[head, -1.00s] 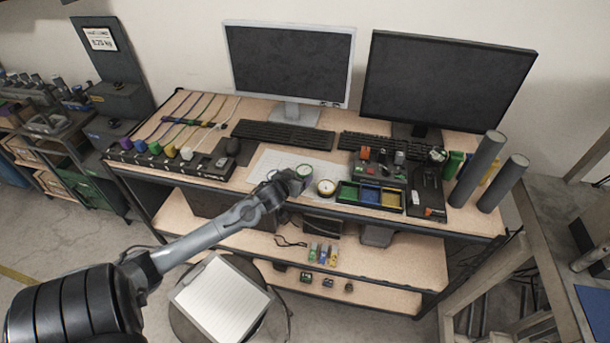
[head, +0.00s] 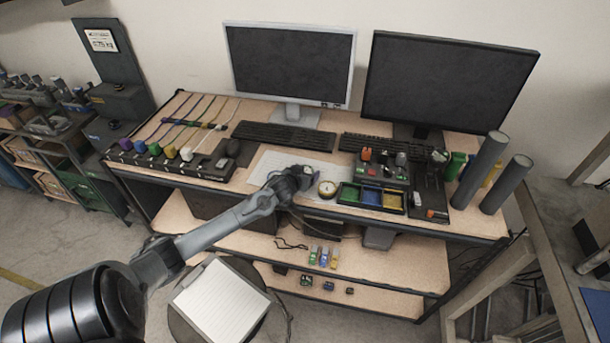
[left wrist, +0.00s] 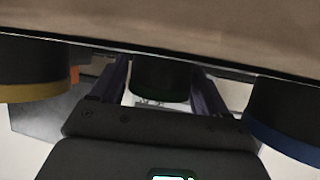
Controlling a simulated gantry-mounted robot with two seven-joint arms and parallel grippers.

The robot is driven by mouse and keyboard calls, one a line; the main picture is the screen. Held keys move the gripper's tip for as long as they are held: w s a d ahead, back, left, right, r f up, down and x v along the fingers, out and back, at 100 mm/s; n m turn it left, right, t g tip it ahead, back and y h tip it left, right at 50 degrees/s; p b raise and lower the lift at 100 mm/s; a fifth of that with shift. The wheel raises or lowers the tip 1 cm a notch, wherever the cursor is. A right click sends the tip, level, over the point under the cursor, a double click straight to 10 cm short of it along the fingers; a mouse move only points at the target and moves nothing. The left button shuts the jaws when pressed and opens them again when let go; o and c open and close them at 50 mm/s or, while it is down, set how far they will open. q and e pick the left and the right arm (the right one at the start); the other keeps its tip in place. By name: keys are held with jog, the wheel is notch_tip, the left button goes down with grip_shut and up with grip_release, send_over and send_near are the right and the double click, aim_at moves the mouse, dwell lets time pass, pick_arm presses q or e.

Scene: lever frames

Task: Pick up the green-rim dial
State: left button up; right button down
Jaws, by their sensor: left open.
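The green-rim dial (left wrist: 161,84) shows in the left wrist view as a dark round body with a faint green lower edge. It sits between the two fingers of my left gripper (left wrist: 158,70), which are open with a gap on each side. In the head view my left gripper (head: 303,178) is low over the front of the desk and covers the dial. A yellow-rim dial (head: 327,188) stands just right of the gripper; it also shows at the left of the wrist view (left wrist: 35,75). A blue-rim dial (left wrist: 290,115) is at the right there. My right gripper is out of view.
A tray with green, blue and yellow compartments (head: 345,193) lies right of the dials. White paper (head: 262,168) lies behind the gripper. A keyboard (head: 284,136) and two monitors (head: 290,65) stand further back. The desk's front edge runs close below the dials.

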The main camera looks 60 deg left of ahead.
pick_arm(q)
jog(key=c, duration=0.8)
